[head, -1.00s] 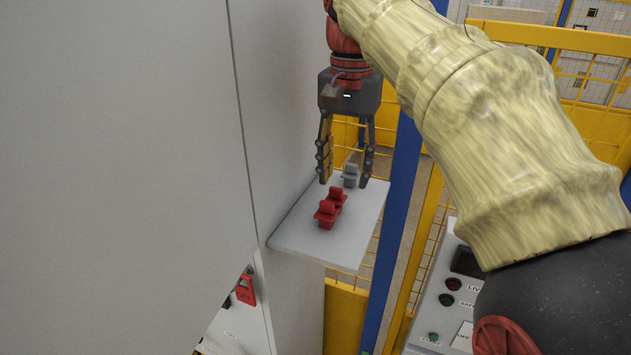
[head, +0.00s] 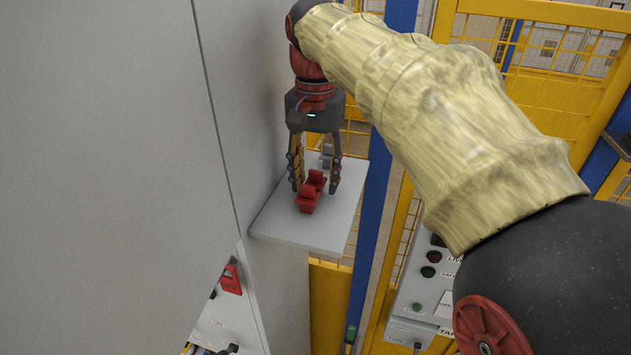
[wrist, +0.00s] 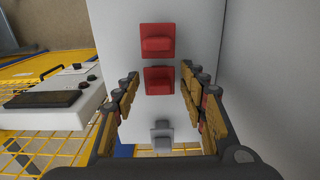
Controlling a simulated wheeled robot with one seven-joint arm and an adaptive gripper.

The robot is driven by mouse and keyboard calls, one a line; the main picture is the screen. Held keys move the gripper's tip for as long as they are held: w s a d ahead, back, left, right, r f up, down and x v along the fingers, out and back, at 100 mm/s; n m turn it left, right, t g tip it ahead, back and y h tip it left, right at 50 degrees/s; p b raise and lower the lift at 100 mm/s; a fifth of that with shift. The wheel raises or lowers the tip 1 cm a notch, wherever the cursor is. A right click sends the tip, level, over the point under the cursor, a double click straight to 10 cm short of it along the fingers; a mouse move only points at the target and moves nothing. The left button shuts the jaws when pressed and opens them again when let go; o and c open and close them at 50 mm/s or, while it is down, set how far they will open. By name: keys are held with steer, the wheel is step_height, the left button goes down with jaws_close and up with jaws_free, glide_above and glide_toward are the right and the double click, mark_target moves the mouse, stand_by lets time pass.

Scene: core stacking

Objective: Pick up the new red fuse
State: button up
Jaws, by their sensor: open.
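Two red fuses stand in a row on a small white shelf (head: 330,232). The front red fuse (head: 306,202) also shows at the top of the wrist view (wrist: 157,42). The rear red fuse (head: 317,179) shows in the middle of the wrist view (wrist: 158,81). A grey fuse (head: 327,153) stands behind them and also shows in the wrist view (wrist: 161,137). My gripper (head: 314,190) is open and points down, with its fingers on either side of the rear red fuse and apart from it. I cannot tell which red fuse is the new one.
A tall grey cabinet wall (head: 265,110) rises close on the left of the shelf. A yellow mesh fence (head: 330,300) and a blue post (head: 372,210) stand behind and to the right. A control panel (head: 425,285) with buttons stands lower right.

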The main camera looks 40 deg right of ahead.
steer(key=shift+w, duration=0.2)
steer(key=shift+s, duration=0.35)
steer(key=shift+c, duration=1.3)
steer(key=shift+w, duration=0.2)
steer(key=shift+c, duration=1.2)
steer(key=c, duration=0.5)
steer(key=shift+r, duration=0.1)
steer(key=shift+c, duration=0.2)
steer(key=shift+r, duration=0.55)
steer(key=s+a+r+b, duration=0.2)
steer(key=s+a+r, duration=0.3)
steer(key=s+r, duration=0.6)
steer(key=shift+s+a+r+b, duration=0.15)
steer(key=shift+s+r+b, duration=0.2)
steer(key=shift+s, duration=0.75)
